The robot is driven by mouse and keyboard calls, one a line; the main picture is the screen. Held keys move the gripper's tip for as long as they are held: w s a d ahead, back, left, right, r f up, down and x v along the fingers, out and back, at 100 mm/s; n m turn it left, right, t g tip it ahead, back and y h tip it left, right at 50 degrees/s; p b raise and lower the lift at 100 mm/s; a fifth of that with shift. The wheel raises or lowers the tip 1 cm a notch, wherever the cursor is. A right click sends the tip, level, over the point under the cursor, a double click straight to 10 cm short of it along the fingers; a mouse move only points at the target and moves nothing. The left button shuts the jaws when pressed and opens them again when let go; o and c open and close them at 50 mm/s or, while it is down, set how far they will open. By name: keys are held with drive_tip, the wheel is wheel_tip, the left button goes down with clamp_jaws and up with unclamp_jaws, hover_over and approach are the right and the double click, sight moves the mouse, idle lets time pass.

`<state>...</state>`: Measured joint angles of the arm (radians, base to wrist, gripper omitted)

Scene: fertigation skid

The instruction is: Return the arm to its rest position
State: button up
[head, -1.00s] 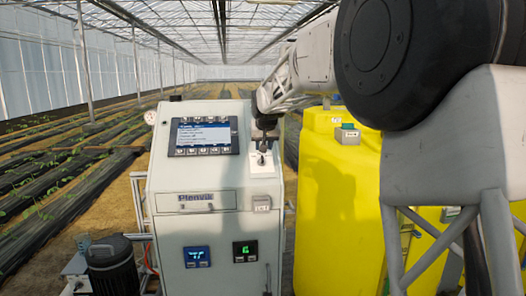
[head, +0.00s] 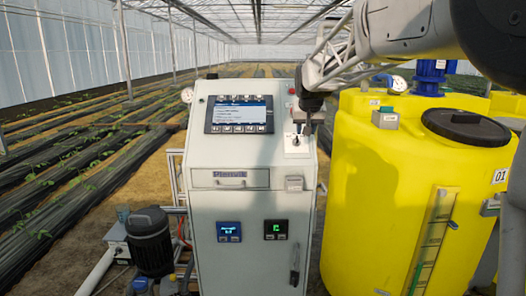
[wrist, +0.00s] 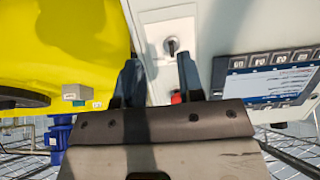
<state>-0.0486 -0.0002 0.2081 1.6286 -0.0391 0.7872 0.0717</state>
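My gripper (head: 308,122) hangs in front of the upper right of the white control cabinet (head: 231,207), beside a white plate with a key switch (head: 297,141). In the wrist view, the two dark fingers of my gripper (wrist: 158,75) stand apart with nothing between them. The key switch (wrist: 172,46) shows beyond the fingertips, with a visible gap. My arm reaches in from the upper right of the head view, away from any folded pose.
A yellow tank (head: 385,190) with a black lid (head: 466,127) stands right of the cabinet, below my arm. A blue motor (head: 430,75) and a gauge (head: 397,84) rise behind it. A dark pump motor (head: 150,243) stands left. A screen (head: 239,114) is on the cabinet.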

drive_tip(key=s+d+f+g, duration=0.1)
drive_tip(key=s+f, duration=0.4)
drive_tip(key=s, duration=1.2)
drive_tip(key=s+d+f+g, duration=0.1)
drive_tip(key=s+f, duration=0.5)
drive_tip(key=s, duration=1.2)
drive_tip(key=s+d+f+g, duration=0.1)
drive_tip(key=s+f, duration=0.5)
drive_tip(key=s, duration=1.1)
drive_tip(key=shift+s+d+f, duration=0.15)
drive_tip(key=shift+s+d, duration=0.05)
drive_tip(key=shift+d, duration=0.25)
